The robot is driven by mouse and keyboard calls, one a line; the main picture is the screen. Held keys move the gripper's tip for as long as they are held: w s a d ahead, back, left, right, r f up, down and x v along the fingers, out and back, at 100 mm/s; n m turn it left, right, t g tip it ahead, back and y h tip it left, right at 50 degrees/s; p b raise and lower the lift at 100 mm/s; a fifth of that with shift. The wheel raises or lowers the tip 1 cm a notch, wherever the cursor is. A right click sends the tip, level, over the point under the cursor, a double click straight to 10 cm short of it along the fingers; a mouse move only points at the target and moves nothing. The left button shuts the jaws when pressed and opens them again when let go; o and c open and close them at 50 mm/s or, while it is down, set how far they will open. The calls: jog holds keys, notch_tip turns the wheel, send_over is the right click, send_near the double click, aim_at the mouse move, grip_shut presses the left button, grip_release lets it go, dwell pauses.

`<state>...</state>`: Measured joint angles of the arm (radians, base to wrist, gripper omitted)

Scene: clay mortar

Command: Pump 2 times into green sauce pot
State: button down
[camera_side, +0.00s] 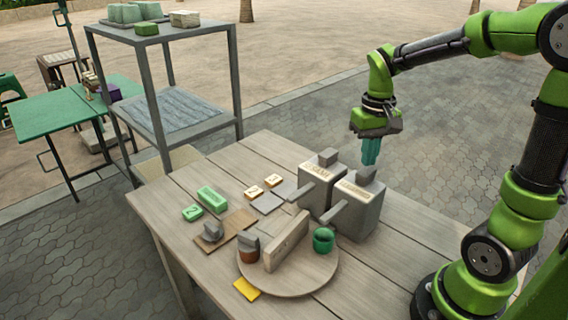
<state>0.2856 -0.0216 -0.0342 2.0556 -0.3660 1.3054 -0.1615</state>
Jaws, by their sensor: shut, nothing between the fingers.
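The green sauce pot (323,240) stands upright at the right of a round wooden board (310,285), beside a pale upright divider (287,242). A brown pot (248,255) with a grey top stands left of the divider. Two grey dispensers (312,181) (357,208) with spouts and raised top blocks stand behind the board. The nearer one's spout points toward the board, to the left of the green pot. Their label words are too small to read surely.
Left on the table (180,240) are a green tile marked 2 (192,213), a green block (212,199), a small grey object on a brown board (238,222), and two pale tiles (263,187). A yellow card (247,289) lies at the front. A grey shelf (237,85) stands behind.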

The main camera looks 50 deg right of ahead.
aim_at(367, 170)
jog(key=shift+f, duration=0.2)
dwell(0.4)
jog(key=shift+f, duration=0.55)
jog(key=shift+f, duration=0.85)
jog(key=shift+r, duration=0.1)
dwell(0.4)
jog(key=shift+r, duration=1.5)
jog(key=shift+f, duration=0.2)
jog(key=shift+f, duration=0.5)
